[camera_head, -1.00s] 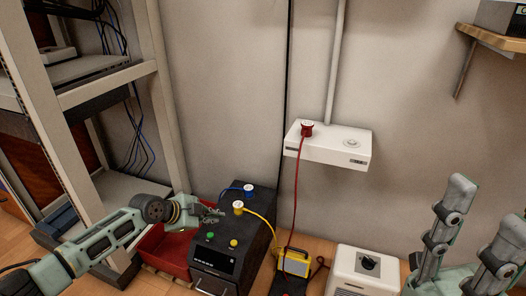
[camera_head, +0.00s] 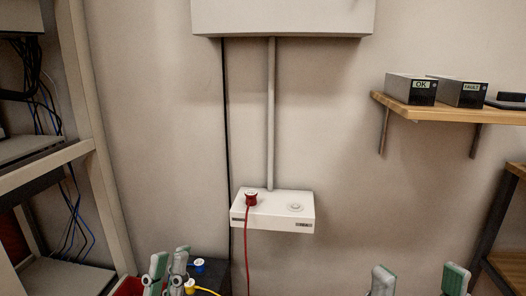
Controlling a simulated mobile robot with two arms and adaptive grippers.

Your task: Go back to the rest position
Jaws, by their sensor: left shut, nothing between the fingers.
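My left gripper (camera_head: 169,264) shows at the bottom left, pointing up. Its green-grey fingers are close together, shut and empty. It stands in front of the black box (camera_head: 222,272), hiding part of it. My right gripper (camera_head: 417,282) shows only as two fingertips at the bottom right, set wide apart, with nothing between them. The rest of both arms is below the picture.
A white wall box (camera_head: 252,222) holds a red plug (camera_head: 251,198) with a hanging red cable. Blue (camera_head: 199,265) and yellow (camera_head: 190,286) plugs are near my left gripper. A rack (camera_head: 92,150) stands left; a wooden shelf (camera_head: 455,112) with boxes hangs right.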

